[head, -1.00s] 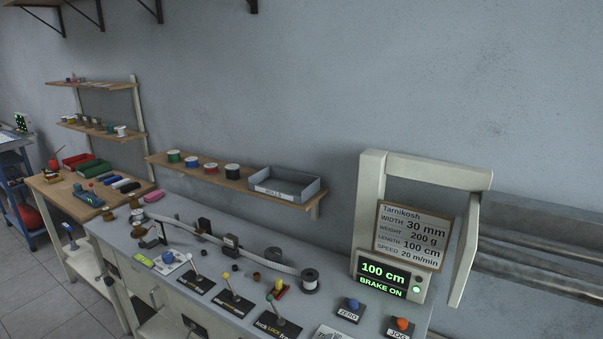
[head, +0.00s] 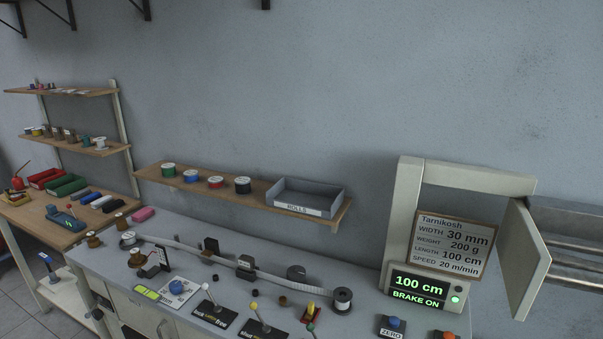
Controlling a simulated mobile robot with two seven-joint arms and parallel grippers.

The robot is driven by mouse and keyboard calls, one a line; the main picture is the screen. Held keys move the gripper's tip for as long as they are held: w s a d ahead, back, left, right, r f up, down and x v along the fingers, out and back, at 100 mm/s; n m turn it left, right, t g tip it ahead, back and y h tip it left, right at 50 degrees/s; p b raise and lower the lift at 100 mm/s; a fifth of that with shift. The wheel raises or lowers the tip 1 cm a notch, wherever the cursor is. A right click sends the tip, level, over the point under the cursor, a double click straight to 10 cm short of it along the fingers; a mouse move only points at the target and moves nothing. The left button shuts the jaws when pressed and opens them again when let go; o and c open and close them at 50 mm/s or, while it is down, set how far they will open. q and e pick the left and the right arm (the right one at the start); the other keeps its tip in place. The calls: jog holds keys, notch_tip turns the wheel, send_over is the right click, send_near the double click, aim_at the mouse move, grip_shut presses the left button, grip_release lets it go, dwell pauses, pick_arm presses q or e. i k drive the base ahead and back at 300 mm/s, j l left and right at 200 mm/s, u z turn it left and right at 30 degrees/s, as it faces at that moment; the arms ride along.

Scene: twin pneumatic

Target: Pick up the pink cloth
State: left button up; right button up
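A small pink item (head: 143,214), which looks like the folded pink cloth, lies at the back left end of the grey workbench, by the edge of the wooden table. It appears apart from the brown and white spools to its left. Neither of my grippers shows in the head view, so I cannot tell their state or where they are relative to the cloth.
The grey bench (head: 215,240) carries a ribbon track, spools and levers. A display (head: 419,289) reads 100 cm, BRAKE ON. A wall shelf (head: 225,191) with spools and a grey tray (head: 305,199) hangs above. The wooden table (head: 45,222) at left is crowded.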

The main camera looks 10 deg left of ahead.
aim_at(142, 215)
jog(key=j+z, duration=0.15)
jog(key=j, duration=0.45)
jog(key=i+j+z, duration=0.1)
jog(key=j, duration=0.55)
jog(key=j+z, duration=0.15)
jog(key=j, duration=0.45)
jog(key=j+z, duration=0.1)
jog(key=j, duration=0.5)
jog(key=k+j+z, duration=0.15)
jog(key=j, duration=0.45)
jog(key=j+z, duration=0.1)
jog(key=j, duration=0.55)
jog(key=k+j+z, duration=0.15)
jog(key=j, duration=0.45)
